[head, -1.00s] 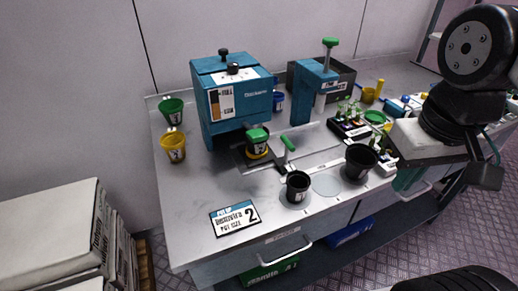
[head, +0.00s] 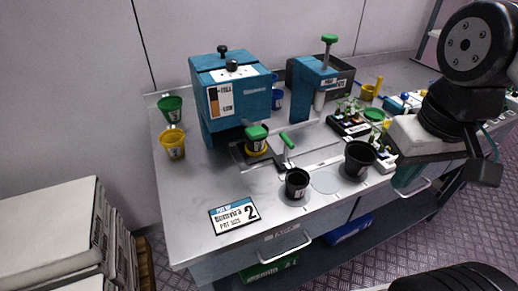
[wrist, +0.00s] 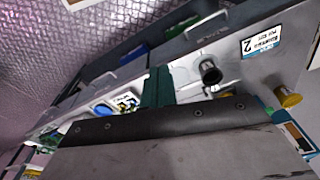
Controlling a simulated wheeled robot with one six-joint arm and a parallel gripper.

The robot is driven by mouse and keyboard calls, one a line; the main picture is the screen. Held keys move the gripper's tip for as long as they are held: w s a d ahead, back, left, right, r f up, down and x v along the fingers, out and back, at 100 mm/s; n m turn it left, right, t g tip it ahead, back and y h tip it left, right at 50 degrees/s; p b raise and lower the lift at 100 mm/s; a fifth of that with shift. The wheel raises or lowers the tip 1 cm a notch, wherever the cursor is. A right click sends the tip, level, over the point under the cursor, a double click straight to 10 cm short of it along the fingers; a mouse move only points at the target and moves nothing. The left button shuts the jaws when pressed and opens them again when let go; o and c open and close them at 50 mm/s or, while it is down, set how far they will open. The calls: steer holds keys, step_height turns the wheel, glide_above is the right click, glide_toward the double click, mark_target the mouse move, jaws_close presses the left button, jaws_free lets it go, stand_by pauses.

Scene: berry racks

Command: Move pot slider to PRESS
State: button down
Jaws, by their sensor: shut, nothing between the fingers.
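The pot slider shows as a green handle (head: 287,140) on a rail in the steel worktop, in front of the blue machines. Left of it, a yellow pot with a green top (head: 256,139) sits under the front of the large blue filling machine (head: 232,100). The press (head: 314,85), a smaller blue stand with a green-topped lever, is to the right and behind the handle. My gripper (wrist: 158,76) shows as teal fingers held together, empty. In the head view it hangs at the right (head: 408,176), by the table's front edge, well away from the slider handle.
Black pots (head: 297,183) and (head: 359,158) stand near the front edge. Green (head: 170,109) and yellow (head: 173,145) cups are at the left. A "2" card (head: 234,215) lies at front. A plant tray (head: 350,125) is right of the press. White boxes (head: 45,225) stand lower left.

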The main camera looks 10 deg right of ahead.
stand_by(0.4)
steer(key=c, duration=1.8)
jaws_free()
steer(key=o, duration=0.4)
steer(key=shift+a+f, duration=0.15)
steer(key=shift+f, duration=0.05)
steer(key=shift+o, duration=0.2)
steer(key=n+g, duration=0.2)
steer(key=g, duration=0.1)
glide_toward(287, 141)
steer(key=s+d+f, duration=0.2)
steer(key=s+f, duration=0.3)
steer(key=f, duration=0.1)
steer(key=shift+m+t, duration=0.3)
steer(key=shift+t, duration=0.5)
steer(key=w, duration=0.1)
steer(key=w+a, duration=0.1)
steer(key=w, duration=0.1)
steer(key=w+a, duration=0.1)
steer(key=shift+w, duration=0.25)
step_height(287, 141, down, 8)
steer(key=shift+d+r, duration=0.1)
steer(key=shift+r, duration=0.15)
jaws_close()
